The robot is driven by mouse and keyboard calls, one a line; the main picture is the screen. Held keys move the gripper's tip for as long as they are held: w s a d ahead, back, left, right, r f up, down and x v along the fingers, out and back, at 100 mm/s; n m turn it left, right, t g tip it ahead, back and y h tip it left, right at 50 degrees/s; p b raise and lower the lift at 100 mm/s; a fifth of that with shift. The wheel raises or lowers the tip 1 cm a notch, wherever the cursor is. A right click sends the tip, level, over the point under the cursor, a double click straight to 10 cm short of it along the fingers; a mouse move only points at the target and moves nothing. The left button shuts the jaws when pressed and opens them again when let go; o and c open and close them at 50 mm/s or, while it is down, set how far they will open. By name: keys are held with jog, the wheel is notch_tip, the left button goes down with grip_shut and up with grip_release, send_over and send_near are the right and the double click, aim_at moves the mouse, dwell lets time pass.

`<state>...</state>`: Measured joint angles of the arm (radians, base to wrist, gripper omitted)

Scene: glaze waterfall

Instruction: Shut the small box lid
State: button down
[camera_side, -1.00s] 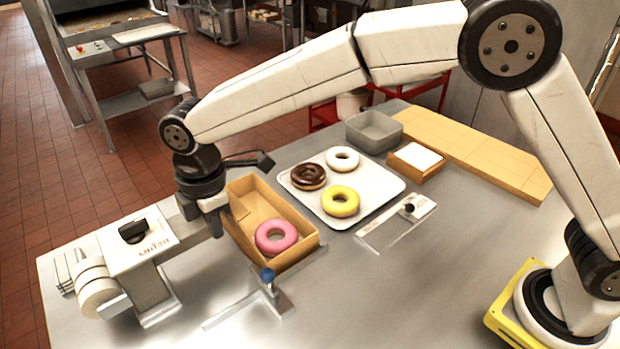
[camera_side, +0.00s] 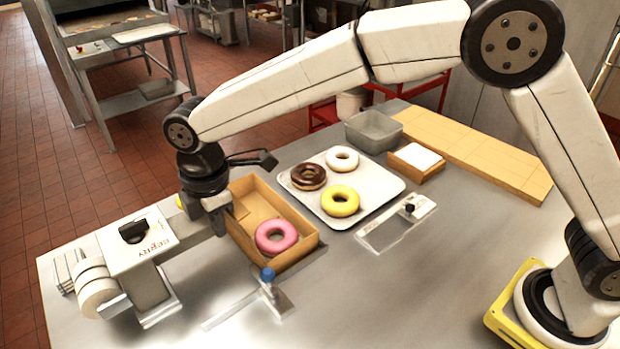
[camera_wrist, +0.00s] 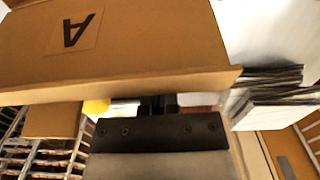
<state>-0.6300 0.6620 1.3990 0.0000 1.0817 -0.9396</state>
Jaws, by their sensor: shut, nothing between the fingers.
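The small cardboard box (camera_side: 292,261) stands on the metal table in the side view, its top open. A pink ring donut (camera_side: 276,237) lies inside it. My gripper (camera_side: 219,226) points down at the box's left end, with its fingers shut and empty. In the wrist view, my gripper (camera_wrist: 158,103) is close to a brown cardboard panel (camera_wrist: 150,55) with an upside-down letter A on it. I cannot tell whether that panel is the lid or a box wall, or whether the fingers touch it. My wrist hides part of the box's left end in the side view.
A white tray (camera_side: 375,195) with chocolate, white and yellow donuts is behind the box. A white machine (camera_side: 140,245) stands to its left. A blue-knobbed metal fixture (camera_side: 268,277) is in front.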

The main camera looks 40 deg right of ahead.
jog(key=d, duration=0.9)
dwell(1.8)
jog(key=shift+r, duration=0.1)
dwell(0.5)
jog(key=shift+r, duration=2.95)
jog(key=s+d+f+m+t, duration=0.1)
jog(key=s+d+f+m, duration=0.4)
jog(key=s+d+m, duration=0.2)
jog(key=s+d+f+m+t, duration=0.1)
jog(key=s+d+f+m, duration=0.4)
jog(key=s+d+m, duration=0.3)
jog(key=d+m, duration=0.3)
jog(key=d, duration=0.4)
jog(key=shift+d+f+t, duration=0.2)
jog(key=shift+f+t, duration=0.1)
jog(key=shift+f, duration=0.05)
